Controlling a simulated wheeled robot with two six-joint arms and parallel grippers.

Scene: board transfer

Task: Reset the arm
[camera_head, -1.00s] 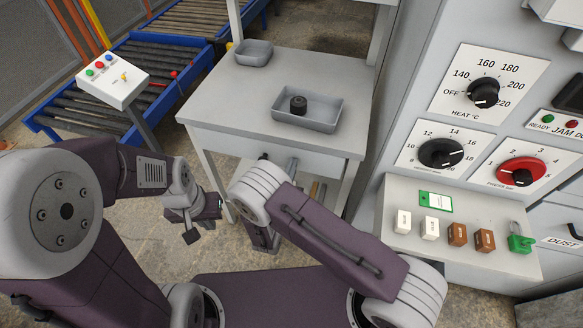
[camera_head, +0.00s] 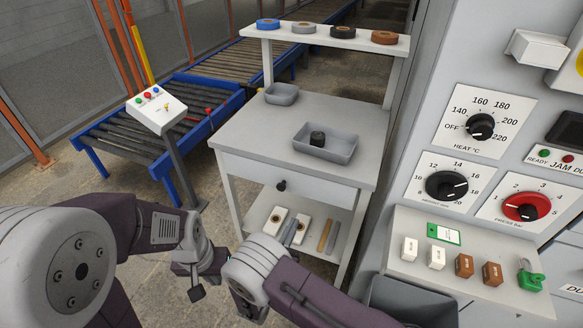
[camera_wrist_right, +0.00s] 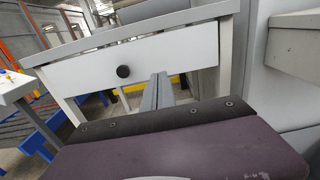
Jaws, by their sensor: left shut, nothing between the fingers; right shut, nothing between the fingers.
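My left gripper (camera_head: 197,291) hangs at the lower left in the head view, small and dark, apart from everything around it. It is shut and empty. My right gripper (camera_wrist_right: 157,93) shows in the right wrist view as two grey fingers pressed together with nothing between them. They point towards the white drawer front with its black knob (camera_wrist_right: 123,71). In the head view my right arm covers the lower middle, and its hand is largely hidden. The workbench (camera_head: 255,128) stands ahead of both arms.
A grey tray (camera_head: 340,152) holding a dark cylinder and a smaller grey tray (camera_head: 281,94) stand on the bench. Tape rolls lie on its upper shelf (camera_head: 320,36). A control panel (camera_head: 480,215) stands at right, a roller conveyor (camera_head: 130,142) and button box (camera_head: 157,108) at left.

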